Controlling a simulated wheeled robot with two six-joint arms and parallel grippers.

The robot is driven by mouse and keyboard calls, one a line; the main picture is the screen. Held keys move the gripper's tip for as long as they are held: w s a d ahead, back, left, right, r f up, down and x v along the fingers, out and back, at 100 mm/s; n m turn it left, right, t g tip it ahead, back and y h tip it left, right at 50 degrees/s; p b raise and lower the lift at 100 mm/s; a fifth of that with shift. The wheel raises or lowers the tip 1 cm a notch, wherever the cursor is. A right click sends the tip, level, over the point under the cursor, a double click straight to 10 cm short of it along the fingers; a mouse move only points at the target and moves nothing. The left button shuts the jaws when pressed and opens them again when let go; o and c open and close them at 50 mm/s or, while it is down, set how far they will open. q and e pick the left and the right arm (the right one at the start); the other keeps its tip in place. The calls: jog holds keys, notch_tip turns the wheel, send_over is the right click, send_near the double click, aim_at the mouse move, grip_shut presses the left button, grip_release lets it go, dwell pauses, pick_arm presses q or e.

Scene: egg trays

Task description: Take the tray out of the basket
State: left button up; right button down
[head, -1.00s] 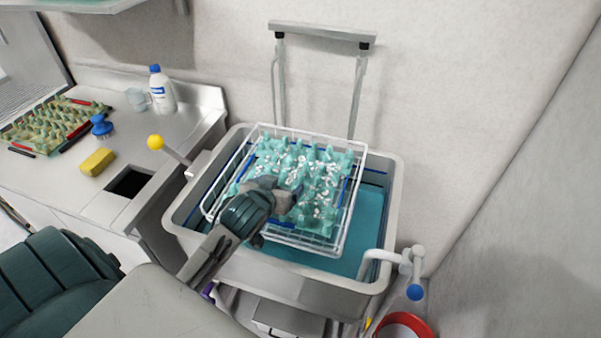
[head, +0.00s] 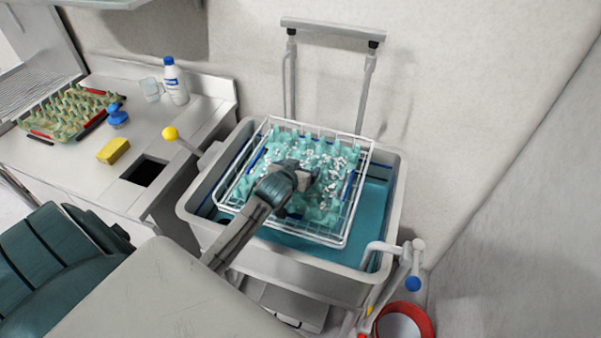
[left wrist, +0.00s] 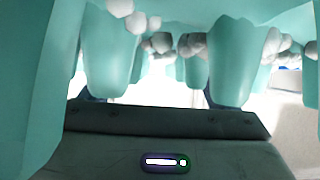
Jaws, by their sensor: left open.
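A teal egg tray (head: 328,160) with pegs and white foam on it lies in the white wire basket (head: 362,165), which sits in the grey sink. My left gripper (head: 302,172) is at the tray, over its near middle part, and hides some of it. In the left wrist view, the tray's teal pegs (left wrist: 237,65) with white foam clumps stand very close in front of the gripper's dark body. Its fingertips are hard to make out; it is open. I cannot tell whether it touches the tray. My right gripper is not in view.
The grey sink (head: 392,215) holds blue-green water (head: 376,200). A metal frame (head: 333,32) stands behind it, and a white tap (head: 385,248) is at its right. On the left counter are another egg tray (head: 70,112), a yellow sponge (head: 113,150) and a white bottle (head: 175,82).

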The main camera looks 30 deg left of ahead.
pick_arm(q)
jog(key=c, duration=1.2)
